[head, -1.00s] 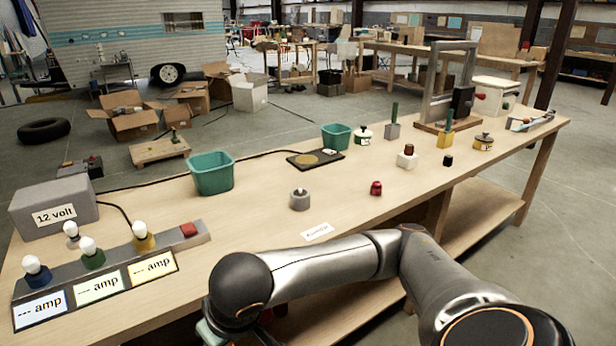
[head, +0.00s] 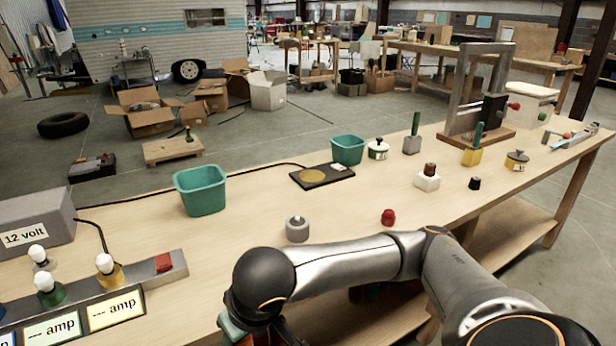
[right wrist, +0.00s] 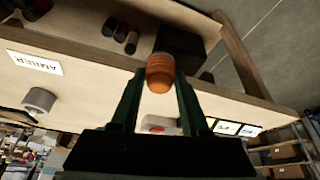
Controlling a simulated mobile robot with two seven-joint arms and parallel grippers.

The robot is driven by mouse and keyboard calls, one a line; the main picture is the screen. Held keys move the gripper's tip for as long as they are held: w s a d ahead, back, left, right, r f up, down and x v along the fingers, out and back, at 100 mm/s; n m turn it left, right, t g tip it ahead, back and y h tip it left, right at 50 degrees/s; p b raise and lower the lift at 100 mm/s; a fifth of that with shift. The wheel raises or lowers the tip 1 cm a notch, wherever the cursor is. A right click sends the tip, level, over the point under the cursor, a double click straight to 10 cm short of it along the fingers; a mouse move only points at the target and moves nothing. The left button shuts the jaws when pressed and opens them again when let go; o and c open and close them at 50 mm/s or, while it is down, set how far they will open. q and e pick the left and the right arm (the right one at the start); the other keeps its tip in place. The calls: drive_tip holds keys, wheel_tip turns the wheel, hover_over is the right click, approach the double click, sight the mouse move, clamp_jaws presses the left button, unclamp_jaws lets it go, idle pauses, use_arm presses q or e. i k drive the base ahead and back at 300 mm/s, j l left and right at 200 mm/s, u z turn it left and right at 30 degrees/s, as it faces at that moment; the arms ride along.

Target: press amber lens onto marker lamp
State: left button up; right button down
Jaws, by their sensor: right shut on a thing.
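My right gripper (right wrist: 158,100) is shut on an amber lens (right wrist: 160,73), an orange ribbed cap held between the fingertips. In the head view the right arm comes in from the right, and the gripper is mostly hidden below its wrist at the bottom edge. The likely marker lamp is a short grey cylinder with a small pale centre (head: 298,229), standing upright on the bench behind my forearm. It also shows in the right wrist view (right wrist: 39,100), beside a white AMBER label (right wrist: 35,62). The lens is apart from it. My left gripper is out of view.
A red cap (head: 388,217) stands on the bench (head: 250,236) right of the grey cylinder. A teal bin (head: 201,190) stands behind left. The amp panel with bulbs (head: 117,309) is at the left. Bench is clear between the cylinder and panel.

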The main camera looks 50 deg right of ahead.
sight(298, 226)
drive_tip(key=i+l, duration=0.1)
drive_tip(key=l, duration=0.35)
drive_tip(key=i+l, duration=0.1)
drive_tip(key=l, duration=0.35)
drive_tip(key=i+l, duration=0.15)
drive_tip(key=l, duration=0.35)
drive_tip(key=i+l, duration=0.1)
drive_tip(key=l, duration=0.35)
